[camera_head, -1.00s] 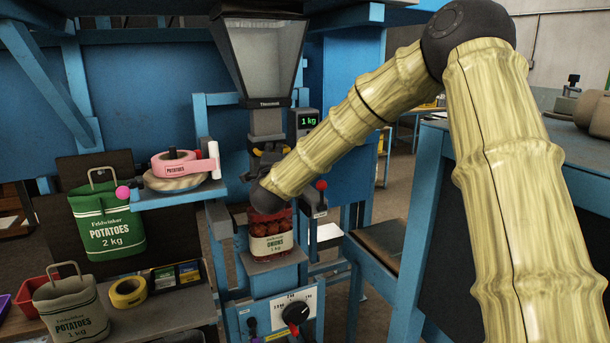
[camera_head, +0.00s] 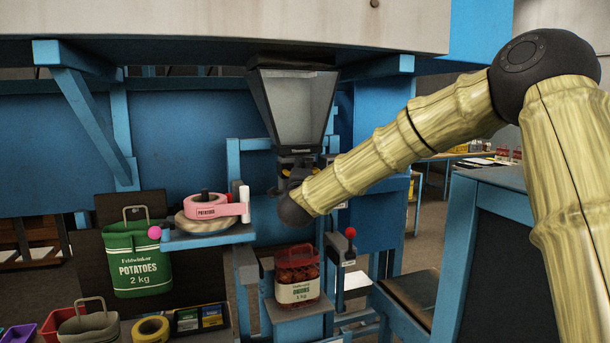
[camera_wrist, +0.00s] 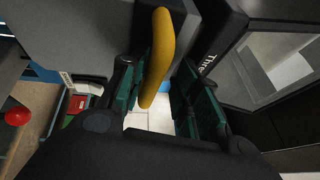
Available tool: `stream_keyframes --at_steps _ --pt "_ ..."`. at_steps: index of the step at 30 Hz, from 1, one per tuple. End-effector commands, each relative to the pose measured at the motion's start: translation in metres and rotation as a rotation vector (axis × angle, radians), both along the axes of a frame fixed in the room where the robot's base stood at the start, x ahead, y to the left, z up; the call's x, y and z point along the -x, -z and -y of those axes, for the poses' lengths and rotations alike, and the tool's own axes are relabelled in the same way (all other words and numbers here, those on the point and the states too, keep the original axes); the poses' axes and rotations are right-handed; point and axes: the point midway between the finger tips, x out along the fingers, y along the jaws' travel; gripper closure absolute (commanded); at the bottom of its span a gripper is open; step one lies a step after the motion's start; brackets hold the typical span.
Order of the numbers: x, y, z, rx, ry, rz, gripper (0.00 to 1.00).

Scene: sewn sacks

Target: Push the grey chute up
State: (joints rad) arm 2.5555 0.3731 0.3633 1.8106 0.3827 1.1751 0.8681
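The grey chute (camera_wrist: 85,35) fills the upper left of the wrist view, right beside the dark rim of the hopper. In the head view it is mostly hidden behind my gripper (camera_head: 292,175), close under the glass-fronted hopper (camera_head: 298,105). A yellow handle (camera_wrist: 158,55) on the chute runs between my two green-padded fingers (camera_wrist: 160,95). The fingers stand apart with a gap visible around the handle; whether one touches it I cannot tell. The filled onion sack (camera_head: 298,292) stands upright below, clear of the chute.
A blue shelf (camera_head: 200,240) with pink tape (camera_head: 216,208) lies left of my gripper. A red-knobbed lever (camera_head: 350,233) stands to the lower right. A green potato sack (camera_head: 138,262) hangs at left. A blue-framed bench (camera_head: 480,250) is at right.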

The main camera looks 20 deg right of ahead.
Motion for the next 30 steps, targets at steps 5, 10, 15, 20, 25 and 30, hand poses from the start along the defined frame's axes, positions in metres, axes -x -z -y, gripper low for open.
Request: stream_keyframes --at_steps 5,10,15,20,25,30 --pt "0.000 0.003 0.001 -0.001 0.001 -0.004 0.65" --pt "0.002 0.004 0.000 -0.002 0.001 -0.006 0.65" --pt "0.017 0.007 -0.006 -0.002 0.000 -0.007 0.65" --pt "0.042 0.011 -0.017 -0.002 -0.001 -0.007 0.65" --pt "0.071 0.016 -0.029 -0.001 0.000 -0.005 0.65" --pt "0.094 0.020 -0.038 -0.001 0.000 -0.005 0.65"
